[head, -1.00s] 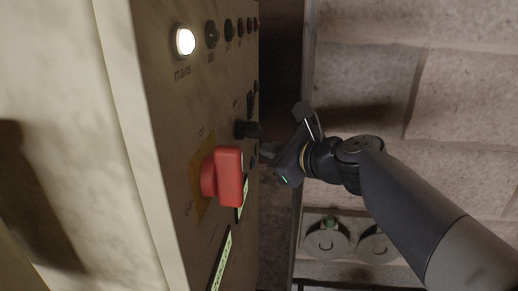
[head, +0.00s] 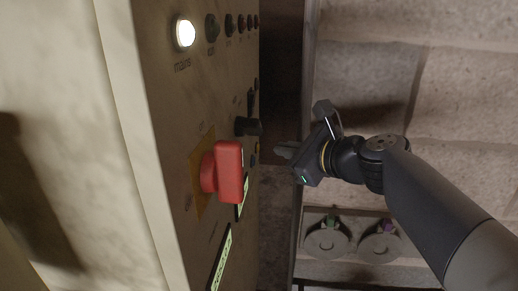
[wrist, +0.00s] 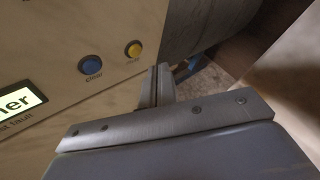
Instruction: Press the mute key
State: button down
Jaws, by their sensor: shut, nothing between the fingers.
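The panel carries a yellow key (wrist: 133,49) at the upper middle of the wrist view; the small label under it is too blurred to read surely. A blue key (wrist: 91,65) labelled clear sits left of it. My gripper (wrist: 161,70) is shut and empty, its fingertips just below and right of the yellow key in that picture. In the head view my gripper (head: 281,150) points left at the panel face (head: 180,110), with a visible gap between fingertips and panel.
A big red switch handle (head: 229,172) juts from the panel, with a black knob (head: 248,126) above it. A lit mains lamp (head: 185,33) is at the top. A lit display (wrist: 18,101) is left of the keys. A brick wall (head: 460,100) stands behind my arm.

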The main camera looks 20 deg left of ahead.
jog(key=shift+w+d, duration=0.2)
jog(key=shift+d, duration=0.65)
jog(key=shift+w+d, duration=0.2)
jog(key=shift+d, duration=0.65)
